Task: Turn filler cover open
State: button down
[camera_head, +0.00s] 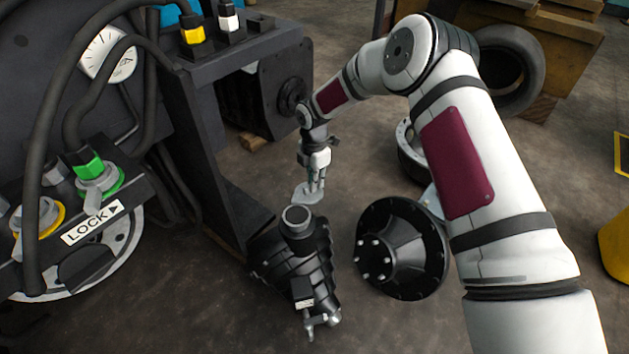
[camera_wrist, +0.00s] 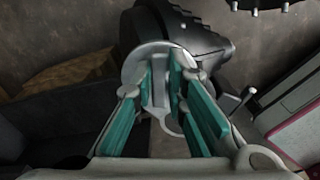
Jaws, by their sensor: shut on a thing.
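The filler cover (camera_head: 306,195) is a light grey metal disc at the far side of the filler neck (camera_head: 297,215), whose silver round rim shows on top of a black ribbed housing (camera_head: 296,262). My gripper (camera_head: 315,184) is shut on the cover, with its fingers pointing down at it. In the wrist view, the teal finger pads (camera_wrist: 163,78) close on a raised part of the grey cover (camera_wrist: 137,62). A small ring-shaped tab shows below. Whether the cover touches the neck is hard to tell.
A black forklift frame (camera_head: 225,190) with hoses and a LOCK label (camera_head: 91,224) stands left. A black studded hub (camera_head: 401,248) lies right of the housing. A tyre (camera_head: 510,68) leans behind my arm. Floor shows between the frame and hub.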

jog(key=c, duration=1.6)
grip_release()
jog(key=shift+r, duration=0.1)
notch_tip(320, 180, up, 12)
